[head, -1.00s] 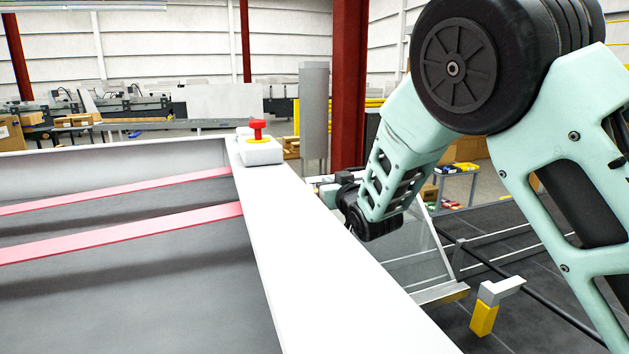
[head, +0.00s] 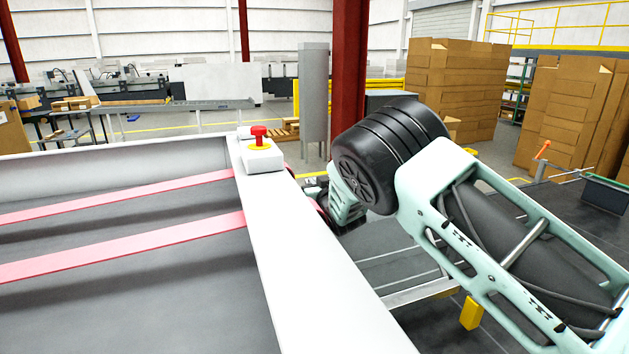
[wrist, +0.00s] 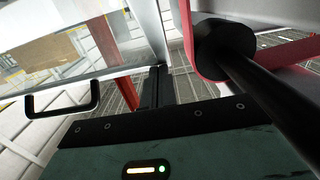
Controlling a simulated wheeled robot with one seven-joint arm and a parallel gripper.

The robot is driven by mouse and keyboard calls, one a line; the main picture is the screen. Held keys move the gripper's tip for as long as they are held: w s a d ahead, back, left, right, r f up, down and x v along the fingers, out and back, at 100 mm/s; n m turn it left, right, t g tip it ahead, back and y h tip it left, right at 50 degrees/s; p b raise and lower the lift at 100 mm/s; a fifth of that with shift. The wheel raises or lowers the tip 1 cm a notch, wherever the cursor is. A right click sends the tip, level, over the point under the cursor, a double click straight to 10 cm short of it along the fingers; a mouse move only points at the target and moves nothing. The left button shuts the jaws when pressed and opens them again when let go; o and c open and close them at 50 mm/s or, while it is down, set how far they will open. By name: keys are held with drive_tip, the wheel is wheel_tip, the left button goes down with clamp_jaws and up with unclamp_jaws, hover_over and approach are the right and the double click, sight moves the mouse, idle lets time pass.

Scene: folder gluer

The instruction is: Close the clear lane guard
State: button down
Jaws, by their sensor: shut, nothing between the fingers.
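The clear lane guard (wrist: 75,55) is a see-through pane with a pale metal edge, filling the upper left of the wrist view. A black bar handle (wrist: 62,104) hangs along that edge. My gripper (wrist: 158,76) is shut and empty, with its dark fingers pointing up the wrist view, right of the handle and apart from it. In the head view, a clear pane (head: 395,258) with a pale lower rail shows beyond the white machine wall, under my arm. My gripper is hidden there behind the wall and arm. I cannot tell the guard's exact angle.
The white side wall (head: 310,255) of the machine runs beside my arm, with a red stop button (head: 259,135) on it. Red belts (head: 130,257) cross the bed at left. A black roller (wrist: 225,48) with a red belt is close at right in the wrist view.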

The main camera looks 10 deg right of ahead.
drive_tip(key=shift+w+f, duration=0.1)
idle(0.3)
drive_tip(key=shift+w+f+b, duration=0.3)
drive_tip(key=shift+f+b, duration=0.1)
drive_tip(key=shift+b, duration=0.4)
drive_tip(key=w+a+f+g+b, duration=0.1)
drive_tip(key=w+f+g+b, duration=0.1)
drive_tip(key=w+f+b, duration=0.2)
drive_tip(key=w+a+f+g+h+b, duration=0.1)
drive_tip(key=w+f+g+b, duration=0.2)
drive_tip(key=f, duration=0.7)
drive_tip(key=shift+w+f+g+b, duration=0.15)
drive_tip(key=shift+w+g+b, duration=0.15)
drive_tip(key=shift+w+b, duration=1.05)
drive_tip(key=shift+s+d+b, duration=0.1)
drive_tip(key=shift+s+b, duration=0.2)
drive_tip(key=shift+s, duration=0.1)
